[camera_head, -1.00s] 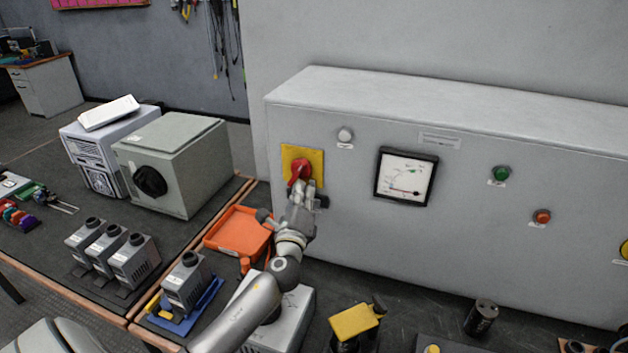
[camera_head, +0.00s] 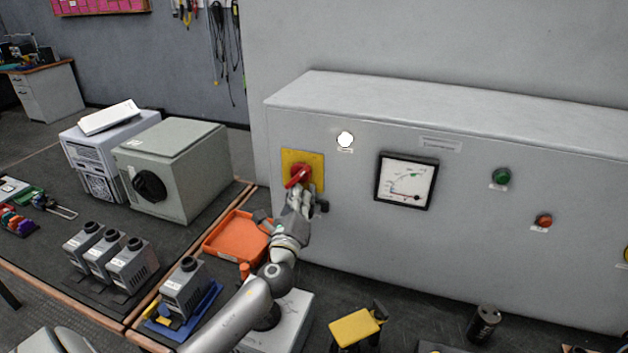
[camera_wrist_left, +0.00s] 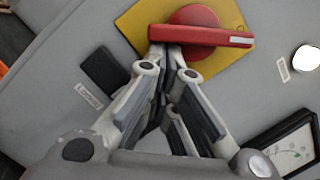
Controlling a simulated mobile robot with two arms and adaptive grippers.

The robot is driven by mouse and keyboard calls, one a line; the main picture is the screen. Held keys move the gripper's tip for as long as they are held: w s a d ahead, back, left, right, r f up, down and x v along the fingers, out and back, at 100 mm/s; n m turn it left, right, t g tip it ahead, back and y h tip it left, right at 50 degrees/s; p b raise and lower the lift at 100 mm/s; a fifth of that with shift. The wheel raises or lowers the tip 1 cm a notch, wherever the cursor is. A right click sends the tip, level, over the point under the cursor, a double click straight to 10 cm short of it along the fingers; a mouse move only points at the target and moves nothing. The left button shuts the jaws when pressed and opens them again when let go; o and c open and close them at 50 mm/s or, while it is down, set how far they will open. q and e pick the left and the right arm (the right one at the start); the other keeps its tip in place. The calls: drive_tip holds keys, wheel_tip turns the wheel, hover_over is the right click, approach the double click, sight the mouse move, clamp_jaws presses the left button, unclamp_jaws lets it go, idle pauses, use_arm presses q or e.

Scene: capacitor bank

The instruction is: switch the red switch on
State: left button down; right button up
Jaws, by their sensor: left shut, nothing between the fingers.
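The red switch (camera_head: 301,174) is a rotary handle on a yellow plate (camera_head: 316,159) at the left of the grey cabinet front. Its bar slants down to the left in the head view. In the left wrist view the red switch (camera_wrist_left: 200,36) shows its bar running sideways across the round red base. My left gripper (camera_head: 304,191) is just below the handle, partly covering the plate. In the left wrist view its fingers (camera_wrist_left: 166,52) are closed together, empty, with their tips against or very near the handle's left end; contact is unclear. My right gripper is out of view.
A white lamp (camera_head: 345,140) glows right of the switch. A dial meter (camera_head: 406,181), green button (camera_head: 501,177) and red-orange button (camera_head: 544,220) are further right. An orange tray (camera_head: 238,238) lies below left.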

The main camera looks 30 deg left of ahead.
use_arm(q)
drive_tip(key=v, duration=1.2)
drive_tip(key=shift+f, duration=0.1)
idle(0.4)
